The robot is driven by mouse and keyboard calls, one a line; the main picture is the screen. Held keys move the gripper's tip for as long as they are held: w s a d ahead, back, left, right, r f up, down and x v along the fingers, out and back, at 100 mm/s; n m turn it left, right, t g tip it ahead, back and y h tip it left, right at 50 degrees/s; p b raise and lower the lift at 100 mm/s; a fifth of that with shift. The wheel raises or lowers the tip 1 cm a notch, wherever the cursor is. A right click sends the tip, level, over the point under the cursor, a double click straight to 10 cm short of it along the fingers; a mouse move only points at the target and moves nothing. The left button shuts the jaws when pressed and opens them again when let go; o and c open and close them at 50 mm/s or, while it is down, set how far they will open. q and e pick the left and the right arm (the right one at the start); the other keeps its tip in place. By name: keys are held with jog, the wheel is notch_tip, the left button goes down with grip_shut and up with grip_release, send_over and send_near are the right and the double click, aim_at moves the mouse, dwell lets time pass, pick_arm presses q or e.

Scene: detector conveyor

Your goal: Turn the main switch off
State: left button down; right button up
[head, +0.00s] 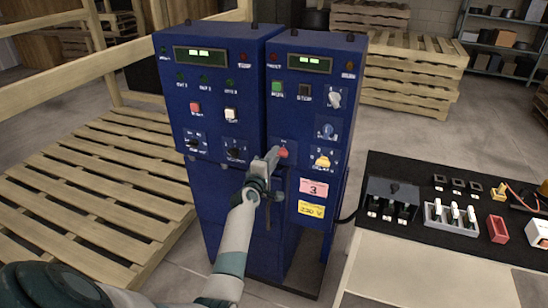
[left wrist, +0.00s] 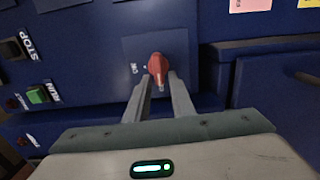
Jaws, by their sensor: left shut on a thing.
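The main switch appears as a red rotary knob (head: 283,153) on the front of the right blue cabinet, in its lower left part. It also shows in the left wrist view as a red knob (left wrist: 158,65) on a square plate, with a small white mark to its left. My left gripper (head: 274,156) reaches the panel from the front, and its fingers (left wrist: 160,82) are closed on the two sides of the knob. The fingers partly hide the knob's lower part and the plate. My right gripper is not in view.
Two blue cabinets (head: 217,85) stand side by side, with displays, buttons and other knobs, including a yellow knob (head: 322,162) right of my gripper. Wooden pallets (head: 90,205) lie at left. A table with a black mat (head: 400,225) holding small parts stands at right.

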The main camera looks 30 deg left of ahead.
pick_arm(q)
jog(key=shift+f, duration=0.15)
jog(key=c, duration=1.8)
grip_release()
jog(key=shift+d, duration=0.1)
jog(key=shift+s, duration=0.15)
jog(key=b+v, duration=0.2)
jog(key=v, duration=1.5)
jog(key=shift+b, duration=0.35)
